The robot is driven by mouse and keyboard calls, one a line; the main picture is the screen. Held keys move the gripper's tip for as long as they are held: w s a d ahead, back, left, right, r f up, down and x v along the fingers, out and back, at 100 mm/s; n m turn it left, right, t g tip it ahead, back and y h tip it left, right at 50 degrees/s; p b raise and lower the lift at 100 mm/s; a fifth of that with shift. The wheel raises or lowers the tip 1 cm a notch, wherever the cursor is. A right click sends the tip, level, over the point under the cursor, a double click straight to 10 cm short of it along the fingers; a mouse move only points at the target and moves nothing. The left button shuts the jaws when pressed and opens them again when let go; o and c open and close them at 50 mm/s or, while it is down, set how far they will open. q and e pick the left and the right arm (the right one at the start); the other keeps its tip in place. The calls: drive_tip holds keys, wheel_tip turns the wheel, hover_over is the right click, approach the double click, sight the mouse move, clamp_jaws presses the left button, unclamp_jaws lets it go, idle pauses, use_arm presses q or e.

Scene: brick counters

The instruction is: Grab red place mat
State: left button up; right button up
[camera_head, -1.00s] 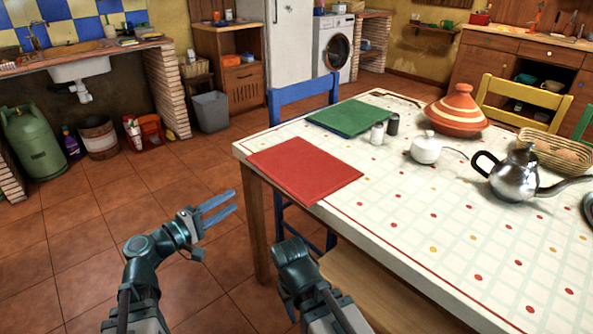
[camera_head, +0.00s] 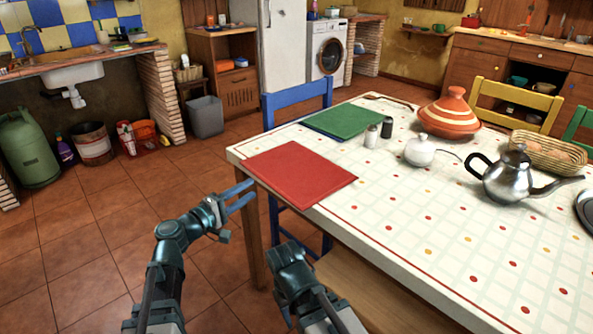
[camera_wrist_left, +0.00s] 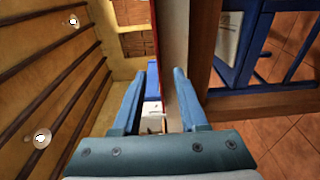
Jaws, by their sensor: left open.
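The red place mat (camera_head: 300,175) lies flat on the near left corner of the table, on the patterned white cloth (camera_head: 390,205). My left gripper (camera_head: 240,192) is open and empty, just off the table's left edge beside the mat, apart from it in the head view. In the left wrist view my left gripper (camera_wrist_left: 160,72) has its two blue fingers spread, with the pale table edge ahead between and beyond them. A thin red strip shows there; I cannot tell if it is the mat. My right arm shows at the bottom of the head view, but its gripper fingers do not.
A green mat (camera_head: 345,121), two shakers (camera_head: 379,132), a white sugar bowl (camera_head: 420,151), a striped tagine (camera_head: 450,115) and a metal teapot (camera_head: 507,175) stand farther across the table. A blue chair (camera_head: 297,98) is at its far left side.

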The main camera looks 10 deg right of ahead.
sight(261, 179)
use_arm(q)
drive_tip(key=x, duration=0.4)
drive_tip(key=shift+w+a+r, duration=0.1)
drive_tip(key=shift+w+a, duration=0.05)
drive_tip(key=shift+w, duration=0.2)
drive_tip(key=shift+w+d, duration=0.3)
drive_tip(key=shift+d, duration=0.1)
clamp_jaws()
drive_tip(key=shift+s, duration=0.1)
idle(0.7)
